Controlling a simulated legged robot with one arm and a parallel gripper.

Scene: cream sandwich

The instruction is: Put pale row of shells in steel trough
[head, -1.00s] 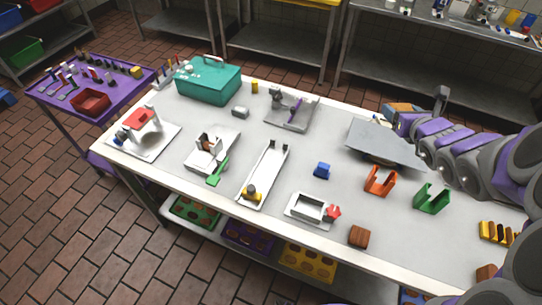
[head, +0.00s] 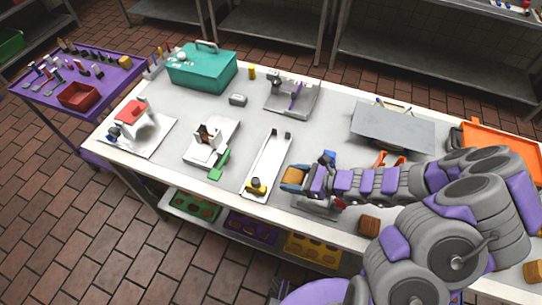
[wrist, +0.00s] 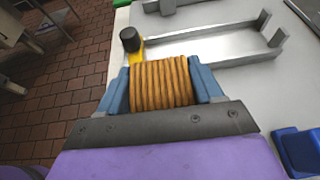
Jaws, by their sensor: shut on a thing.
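My gripper (head: 293,181) is shut on the pale row of shells (wrist: 160,84), a tan, ridged block held crosswise between the two blue fingers in the wrist view. The shells also show at the arm's tip in the head view (head: 296,173). The steel trough (head: 268,158) is a long, narrow, shallow channel just left of my gripper, with a yellow piece and black knob at its near end. In the wrist view the trough (wrist: 215,47) lies just beyond the shells. The shells appear above the table; their exact height is unclear.
A blue block (wrist: 297,150) lies right of my gripper. A white slicer-like fixture with a green handle (head: 219,164) stands left of the trough. A teal box (head: 203,70) and a grey raised plate (head: 393,126) stand farther back. A brown block (head: 369,225) sits at the front edge.

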